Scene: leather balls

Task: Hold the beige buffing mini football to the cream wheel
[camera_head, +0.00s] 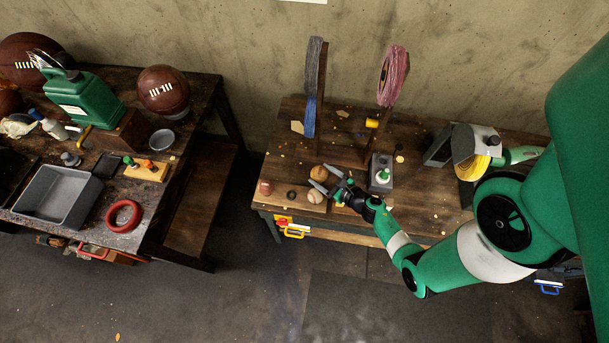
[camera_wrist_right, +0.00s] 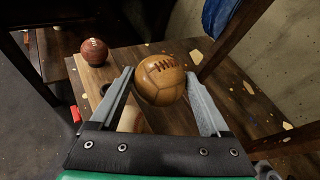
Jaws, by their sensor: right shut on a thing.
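My right gripper (camera_head: 322,180) is low over the front left of the right bench. In the right wrist view its fingers (camera_wrist_right: 160,88) are shut on a tan laced ball (camera_wrist_right: 160,80), which also shows in the head view (camera_head: 318,172). I cannot tell surely which is the beige mini football. Upright wheels stand behind: a grey-blue one (camera_head: 313,90) and a pink one (camera_head: 391,76). Which wheel is cream is unclear. My left gripper is out of view.
A reddish-brown ball (camera_head: 265,188) sits left of the gripper, also in the wrist view (camera_wrist_right: 94,51). A hooded machine (camera_head: 474,145) is farther right. The left table (camera_head: 185,120) holds balls and a grey bin.

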